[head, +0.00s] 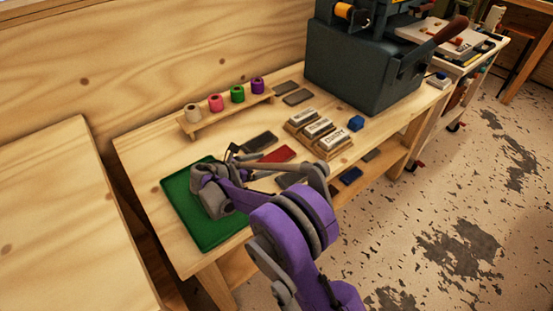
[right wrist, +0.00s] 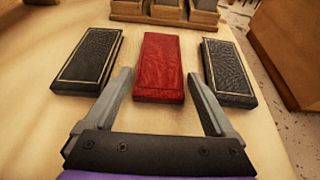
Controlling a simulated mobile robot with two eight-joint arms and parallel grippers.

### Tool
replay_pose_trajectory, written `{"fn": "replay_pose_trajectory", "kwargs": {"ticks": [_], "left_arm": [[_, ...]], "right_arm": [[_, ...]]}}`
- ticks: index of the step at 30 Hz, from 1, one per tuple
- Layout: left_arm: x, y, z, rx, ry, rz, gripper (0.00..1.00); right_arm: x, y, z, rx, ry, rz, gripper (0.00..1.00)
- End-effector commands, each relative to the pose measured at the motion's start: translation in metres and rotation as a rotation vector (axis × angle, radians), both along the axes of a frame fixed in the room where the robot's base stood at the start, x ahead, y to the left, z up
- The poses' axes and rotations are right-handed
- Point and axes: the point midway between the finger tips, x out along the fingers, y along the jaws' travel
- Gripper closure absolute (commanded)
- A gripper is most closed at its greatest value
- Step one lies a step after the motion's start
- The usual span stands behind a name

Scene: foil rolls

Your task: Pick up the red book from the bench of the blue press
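The red book (head: 279,155) lies flat on the wooden bench (head: 150,150) of the blue press (head: 350,65), between two dark books. In the right wrist view the red book (right wrist: 160,62) lies straight ahead, lengthwise. My right gripper (head: 238,153) is open and empty beside its near end. In the right wrist view the fingers of this gripper (right wrist: 160,75) show on both sides of the red book, with gaps to it; their exact height above the bench is hard to tell. My left gripper is not in view.
Dark books lie left (right wrist: 88,60) and right (right wrist: 228,70) of the red one, close to the fingertips. A wooden type holder (head: 320,136) stands beyond. A rack of coloured rolls (head: 228,110) stands at the back. A green mat (head: 185,222) lies at the left end.

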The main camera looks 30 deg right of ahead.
Motion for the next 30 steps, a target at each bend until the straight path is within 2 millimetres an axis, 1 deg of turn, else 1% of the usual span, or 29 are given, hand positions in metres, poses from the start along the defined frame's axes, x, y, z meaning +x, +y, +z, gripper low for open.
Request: {"fn": "replay_pose_trajectory", "kwargs": {"ticks": [1, 5, 6, 8, 9, 11, 12, 17, 20, 23, 30], "left_arm": [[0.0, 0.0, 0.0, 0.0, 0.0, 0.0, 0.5], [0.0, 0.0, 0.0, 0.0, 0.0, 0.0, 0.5], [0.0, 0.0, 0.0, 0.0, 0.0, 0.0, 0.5], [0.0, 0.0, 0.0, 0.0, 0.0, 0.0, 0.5], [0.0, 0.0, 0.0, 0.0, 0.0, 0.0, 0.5], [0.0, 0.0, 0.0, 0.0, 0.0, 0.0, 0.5], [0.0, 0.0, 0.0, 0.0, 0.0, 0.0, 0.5], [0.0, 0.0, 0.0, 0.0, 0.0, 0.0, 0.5], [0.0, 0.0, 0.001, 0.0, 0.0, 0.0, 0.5], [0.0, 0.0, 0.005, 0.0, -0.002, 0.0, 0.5], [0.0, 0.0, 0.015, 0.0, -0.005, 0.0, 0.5]], "right_arm": [[0.0, 0.0, 0.0, 0.0, 0.0, 0.0, 0.22], [0.0, 0.0, 0.0, 0.0, 0.0, 0.0, 0.45], [0.0, 0.0, 0.0, 0.0, 0.0, 0.0, 0.52], [0.0, 0.0, 0.0, 0.0, 0.0, 0.0, 0.63], [0.0, 0.0, 0.0, 0.0, 0.0, 0.0, 0.7], [0.0, 0.0, 0.0, 0.0, 0.0, 0.0, 0.81], [0.0, 0.0, 0.0, 0.0, 0.0, 0.0, 0.84], [0.0, 0.0, 0.0, 0.0, 0.0, 0.0, 0.84], [0.0, 0.0, 0.005, 0.0, 0.0, 0.0, 0.84], [0.0, 0.0, 0.019, 0.0, 0.0, 0.0, 0.84], [0.0, 0.0, 0.068, 0.0, 0.0, 0.0, 0.84]]}}
